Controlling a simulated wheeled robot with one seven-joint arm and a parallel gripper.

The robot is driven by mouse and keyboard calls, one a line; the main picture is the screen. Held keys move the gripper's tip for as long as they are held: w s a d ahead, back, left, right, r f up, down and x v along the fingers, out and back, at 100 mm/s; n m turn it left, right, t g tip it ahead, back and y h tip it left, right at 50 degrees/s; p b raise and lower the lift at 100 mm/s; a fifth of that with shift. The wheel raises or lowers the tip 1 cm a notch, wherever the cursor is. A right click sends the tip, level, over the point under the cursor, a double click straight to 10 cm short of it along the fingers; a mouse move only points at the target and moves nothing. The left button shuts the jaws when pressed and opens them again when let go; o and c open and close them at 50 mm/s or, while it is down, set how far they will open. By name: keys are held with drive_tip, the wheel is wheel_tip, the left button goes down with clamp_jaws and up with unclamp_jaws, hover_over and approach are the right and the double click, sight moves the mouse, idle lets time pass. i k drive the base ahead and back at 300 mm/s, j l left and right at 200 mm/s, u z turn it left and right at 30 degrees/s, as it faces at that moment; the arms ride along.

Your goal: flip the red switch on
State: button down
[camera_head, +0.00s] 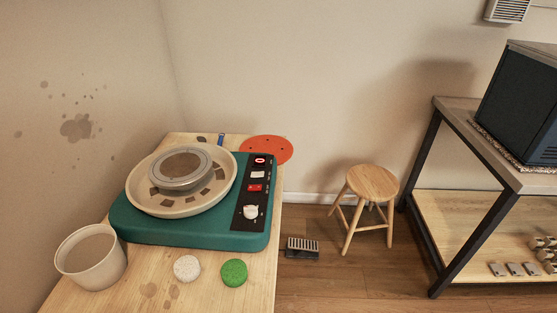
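A green pottery wheel (190,233) sits on a wooden table. A dark control panel (264,200) runs down its right side. On the panel, a small red switch (255,188) lies between a white switch (257,174) above and a white knob (251,212) below. A round red control (260,160) with a pale ring is at the panel's top. The red switch's position is too small to tell. My gripper is not in view.
A bucket (91,265), a white ball-like piece (187,268) and a green sponge (234,272) are in front of the wheel. An orange-red disc (266,150) lies behind the panel. A stool (371,184), a foot pedal (302,248) and a shelf unit (470,215) stand to the right.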

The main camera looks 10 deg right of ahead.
sight(259, 187)
drive_tip(key=i+l, duration=0.6)
drive_tip(key=l, duration=0.2)
drive_tip(key=i+l+u, duration=0.1)
drive_tip(key=i+l, duration=0.45)
drive_tip(key=l, duration=0.25)
drive_tip(key=i+l+u, duration=0.1)
drive_tip(key=i+l, duration=0.2)
drive_tip(key=l, duration=0.15)
